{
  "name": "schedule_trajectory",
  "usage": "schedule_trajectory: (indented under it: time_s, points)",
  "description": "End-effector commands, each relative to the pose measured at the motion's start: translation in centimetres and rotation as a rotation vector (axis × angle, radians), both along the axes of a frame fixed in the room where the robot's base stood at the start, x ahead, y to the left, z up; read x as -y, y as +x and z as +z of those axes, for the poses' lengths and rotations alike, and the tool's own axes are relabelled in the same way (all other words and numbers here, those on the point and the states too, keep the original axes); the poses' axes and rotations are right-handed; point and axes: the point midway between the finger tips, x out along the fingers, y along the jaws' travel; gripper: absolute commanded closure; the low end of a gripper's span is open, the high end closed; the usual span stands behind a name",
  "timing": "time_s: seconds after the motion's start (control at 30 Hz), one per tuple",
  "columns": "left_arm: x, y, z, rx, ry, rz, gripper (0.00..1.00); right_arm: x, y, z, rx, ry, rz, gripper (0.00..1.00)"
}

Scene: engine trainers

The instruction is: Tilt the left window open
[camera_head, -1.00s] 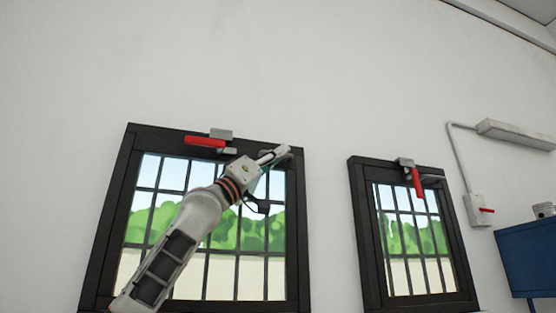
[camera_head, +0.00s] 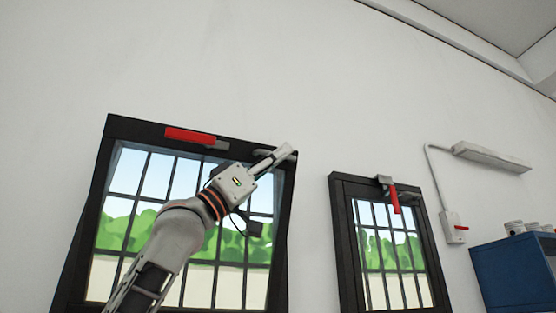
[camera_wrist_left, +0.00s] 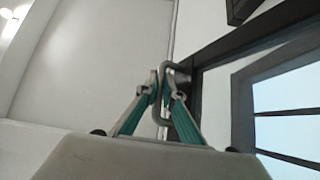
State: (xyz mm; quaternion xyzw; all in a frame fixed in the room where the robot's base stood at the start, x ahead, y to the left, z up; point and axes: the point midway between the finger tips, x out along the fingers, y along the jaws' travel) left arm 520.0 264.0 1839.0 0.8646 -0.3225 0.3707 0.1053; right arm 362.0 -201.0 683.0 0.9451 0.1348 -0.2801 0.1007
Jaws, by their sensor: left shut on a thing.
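The left window (camera_head: 118,125) has a dark frame and a barred pane. A red lever (camera_head: 190,135) lies level along its top edge. The top of its sash appears to lean out from the frame. My left gripper (camera_head: 280,155) is at the window's top right corner. In the left wrist view, the left gripper's teal-padded fingers (camera_wrist_left: 163,92) are closed on a grey bent handle (camera_wrist_left: 163,112) fixed to the dark sash. My right gripper is in no view.
A smaller right window (camera_head: 346,240) has its red lever (camera_head: 394,198) hanging down. Further right are a wall lamp (camera_head: 490,157), a switch box (camera_head: 453,226) with a red lever, and a blue cabinet (camera_head: 515,275) with containers on top.

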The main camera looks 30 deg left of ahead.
Motion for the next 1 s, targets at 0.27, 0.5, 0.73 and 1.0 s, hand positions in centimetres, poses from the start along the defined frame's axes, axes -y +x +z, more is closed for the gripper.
schedule_trajectory:
  time_s: [0.27,0.5,0.73,1.0]
  points:
    - [-0.1,0.1,0.0,-0.001,-0.002,0.002,0.85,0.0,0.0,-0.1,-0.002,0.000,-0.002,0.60]
    - [-0.8,-0.5,-0.9,-0.001,-0.001,0.003,0.85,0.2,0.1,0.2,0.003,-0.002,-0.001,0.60]
    - [-2.9,-2.8,-4.1,-0.001,0.000,0.005,0.85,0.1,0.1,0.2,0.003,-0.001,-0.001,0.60]
    - [-5.1,-5.3,-7.4,-0.002,0.000,0.004,0.85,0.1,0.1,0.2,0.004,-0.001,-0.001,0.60]
